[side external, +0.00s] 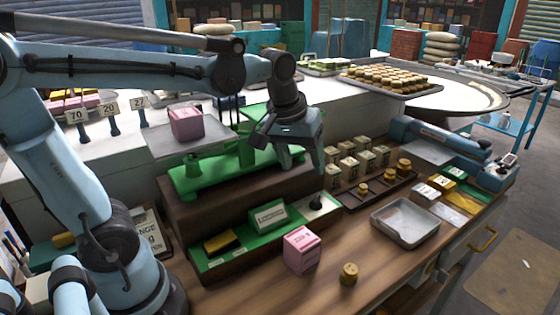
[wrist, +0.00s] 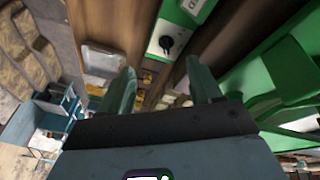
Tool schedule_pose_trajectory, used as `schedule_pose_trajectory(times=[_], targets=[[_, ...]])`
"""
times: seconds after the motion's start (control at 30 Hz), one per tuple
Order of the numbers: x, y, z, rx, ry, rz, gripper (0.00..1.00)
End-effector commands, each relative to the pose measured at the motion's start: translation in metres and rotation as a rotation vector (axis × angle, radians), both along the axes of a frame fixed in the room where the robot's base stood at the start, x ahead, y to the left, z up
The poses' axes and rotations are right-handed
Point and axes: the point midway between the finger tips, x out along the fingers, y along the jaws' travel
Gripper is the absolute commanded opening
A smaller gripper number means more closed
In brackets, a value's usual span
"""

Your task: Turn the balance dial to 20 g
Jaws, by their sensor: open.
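The balance dial (side external: 316,203) is a small black knob on a white plate at the right end of a green strip in front of the balance. It also shows in the wrist view (wrist: 168,43), near the top and beyond the fingertips. Its reading is too small to make out. The green balance (side external: 205,172) stands on a brown block, with a pink box (side external: 187,123) on its grey pan. My gripper (side external: 300,166) is open and empty, pointing down above the dial and apart from it. Both fingers (wrist: 162,70) show in the wrist view with a gap between them.
A pink box (side external: 301,250) and a brass weight (side external: 349,273) stand on the wooden counter in front. A grey tray (side external: 405,222) lies to the right. Beside my gripper, a dark rack (side external: 375,190) holds brass weights, with several tins behind. Number signs (side external: 108,110) stand at the left.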

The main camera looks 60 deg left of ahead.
Motion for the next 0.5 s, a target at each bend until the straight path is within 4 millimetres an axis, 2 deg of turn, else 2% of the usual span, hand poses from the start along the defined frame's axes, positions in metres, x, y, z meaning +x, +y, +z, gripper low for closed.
schedule_pose_trajectory(times=[0.5], targets=[[-0.04, -0.01, -0.019, 0.112, -0.175, -0.282, 0.64]])
